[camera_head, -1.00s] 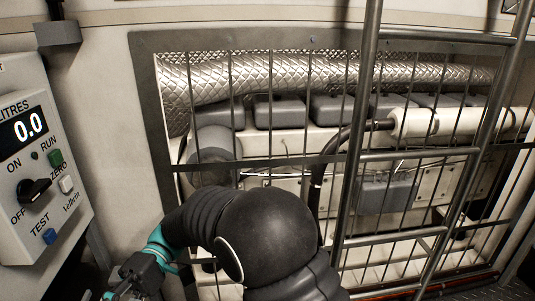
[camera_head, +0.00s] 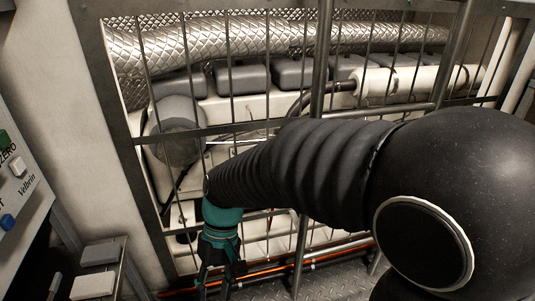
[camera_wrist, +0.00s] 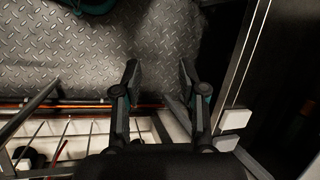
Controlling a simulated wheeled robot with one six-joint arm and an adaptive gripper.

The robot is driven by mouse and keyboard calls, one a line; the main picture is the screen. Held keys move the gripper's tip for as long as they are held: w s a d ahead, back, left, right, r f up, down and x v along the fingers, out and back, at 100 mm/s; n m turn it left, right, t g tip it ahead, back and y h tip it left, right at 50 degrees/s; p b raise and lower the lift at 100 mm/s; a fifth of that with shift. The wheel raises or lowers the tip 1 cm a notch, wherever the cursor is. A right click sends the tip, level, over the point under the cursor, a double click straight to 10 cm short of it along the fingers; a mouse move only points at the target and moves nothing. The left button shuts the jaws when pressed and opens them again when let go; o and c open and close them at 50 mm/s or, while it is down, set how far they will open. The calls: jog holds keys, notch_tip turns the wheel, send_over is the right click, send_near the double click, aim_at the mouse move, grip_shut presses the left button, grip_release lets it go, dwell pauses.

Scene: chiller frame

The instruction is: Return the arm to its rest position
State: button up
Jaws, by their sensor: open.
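My arm reaches across the head view from the right, in front of the barred chiller frame (camera_head: 125,165). My gripper (camera_head: 213,288) hangs down at the lower middle-left of that view, its tips close to the bottom edge. In the wrist view my gripper (camera_wrist: 160,75) has its two fingers apart, with nothing between them. Below the fingers lies the patterned metal floor (camera_wrist: 100,50). The gripper holds nothing.
The control panel (camera_head: 20,195) is at the left edge, with a small bracket with pale blocks (camera_head: 95,285) below it. An orange pipe (camera_head: 265,267) runs along the frame's foot. In the wrist view a metal post (camera_wrist: 243,70) stands right of the fingers.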

jog(key=d+r+m+t, duration=0.3)
jog(key=d+r+t, duration=0.2)
jog(key=d, duration=0.9)
jog(key=d+r+m+t+h, duration=0.1)
jog(key=d+r+m+t, duration=0.2)
jog(key=d, duration=1.1)
notch_tip(320, 180, up, 3)
jog(key=t, duration=0.2)
jog(key=shift+d+r+m+t, duration=0.15)
jog(key=shift+m+t, duration=0.15)
jog(key=shift+s, duration=0.1)
